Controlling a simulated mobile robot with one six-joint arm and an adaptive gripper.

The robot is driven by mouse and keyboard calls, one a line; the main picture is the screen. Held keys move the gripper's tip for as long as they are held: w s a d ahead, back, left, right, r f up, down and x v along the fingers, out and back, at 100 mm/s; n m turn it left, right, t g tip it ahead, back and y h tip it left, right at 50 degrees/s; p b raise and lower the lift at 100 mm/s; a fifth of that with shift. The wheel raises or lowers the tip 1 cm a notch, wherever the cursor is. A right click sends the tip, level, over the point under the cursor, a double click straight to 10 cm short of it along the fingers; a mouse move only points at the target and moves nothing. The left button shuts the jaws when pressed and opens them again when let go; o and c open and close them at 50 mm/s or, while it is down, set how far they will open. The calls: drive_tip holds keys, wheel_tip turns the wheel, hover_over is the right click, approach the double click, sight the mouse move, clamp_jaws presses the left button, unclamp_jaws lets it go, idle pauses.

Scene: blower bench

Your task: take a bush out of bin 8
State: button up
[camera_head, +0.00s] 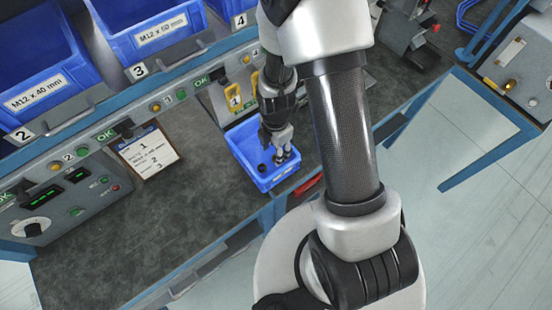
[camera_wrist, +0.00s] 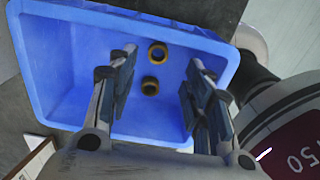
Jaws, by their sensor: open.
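A small open blue bin (camera_head: 245,157) stands near the front edge of the bench in the head view. No number on it is readable, so I cannot confirm that it is bin 8. The bin (camera_wrist: 65,60) fills much of the wrist view. Two brownish ring-shaped bushes, one farther (camera_wrist: 158,51) and one nearer (camera_wrist: 150,86), lie on its floor, apart from each other. My gripper (camera_head: 280,152) points down at the bin. In the wrist view my gripper (camera_wrist: 160,78) is open and empty, its fingers on either side of the bushes. Its exact height above the floor is unclear.
Larger blue bins (camera_head: 165,30) labelled for M12 screws stand on a shelf behind. A paper card (camera_head: 149,152) lies left of the small bin. A yellow tag marked 1 (camera_head: 235,97) is just behind it. The dark bench top (camera_head: 185,215) is clear to its left.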

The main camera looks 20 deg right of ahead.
drive_tip(key=f, duration=0.1)
drive_tip(key=f+b, duration=0.1)
drive_tip(key=f, duration=0.1)
drive_tip(key=f+b, duration=0.1)
drive_tip(key=f, duration=0.1)
drive_tip(key=shift+w+d+f, duration=0.1)
drive_tip(key=shift+w+d, duration=0.05)
drive_tip(key=shift+w, duration=0.1)
drive_tip(key=shift+c, duration=0.3)
clamp_jaws()
